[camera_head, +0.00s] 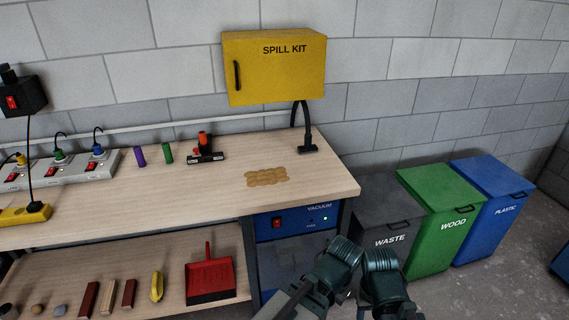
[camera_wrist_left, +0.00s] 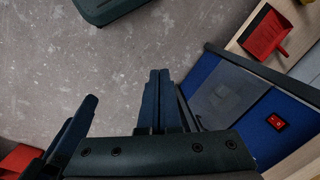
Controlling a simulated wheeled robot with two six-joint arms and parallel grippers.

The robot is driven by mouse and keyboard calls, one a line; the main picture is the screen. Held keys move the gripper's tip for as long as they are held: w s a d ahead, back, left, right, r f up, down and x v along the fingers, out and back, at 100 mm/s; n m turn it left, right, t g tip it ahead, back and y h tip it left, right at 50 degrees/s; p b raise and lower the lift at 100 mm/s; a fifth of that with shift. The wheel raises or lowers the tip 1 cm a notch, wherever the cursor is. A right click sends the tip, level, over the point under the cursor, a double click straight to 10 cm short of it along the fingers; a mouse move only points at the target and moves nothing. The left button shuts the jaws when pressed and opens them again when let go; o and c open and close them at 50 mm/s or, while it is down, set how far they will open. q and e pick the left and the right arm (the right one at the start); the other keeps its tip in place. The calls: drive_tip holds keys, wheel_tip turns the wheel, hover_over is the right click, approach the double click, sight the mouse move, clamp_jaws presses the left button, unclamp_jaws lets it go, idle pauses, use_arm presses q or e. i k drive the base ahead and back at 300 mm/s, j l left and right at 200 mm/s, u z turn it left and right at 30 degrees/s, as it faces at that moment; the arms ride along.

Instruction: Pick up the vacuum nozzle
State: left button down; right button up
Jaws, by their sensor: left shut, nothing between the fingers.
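The vacuum nozzle (camera_head: 308,149) is a black flat head on a black hose (camera_head: 294,113). It rests at the back right of the workbench top, below the yellow cabinet. My left gripper (camera_wrist_left: 159,74) shows in the left wrist view, its two fingers together with nothing between them, over the floor beside the blue vacuum unit (camera_wrist_left: 240,105). In the head view both my arms end low in front of the bench, well short of the nozzle. The fingers of my right gripper cannot be made out clearly.
A tan patch of shavings (camera_head: 266,178) lies on the bench (camera_head: 215,190) in front of the nozzle. A black and orange tool (camera_head: 205,150) is to the left. The yellow spill kit cabinet (camera_head: 275,72) hangs above. Grey, green (camera_head: 440,215) and blue bins stand at right.

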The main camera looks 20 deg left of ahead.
sight(308, 148)
drive_tip(key=i+l+u, duration=0.4)
drive_tip(key=i+l, duration=0.5)
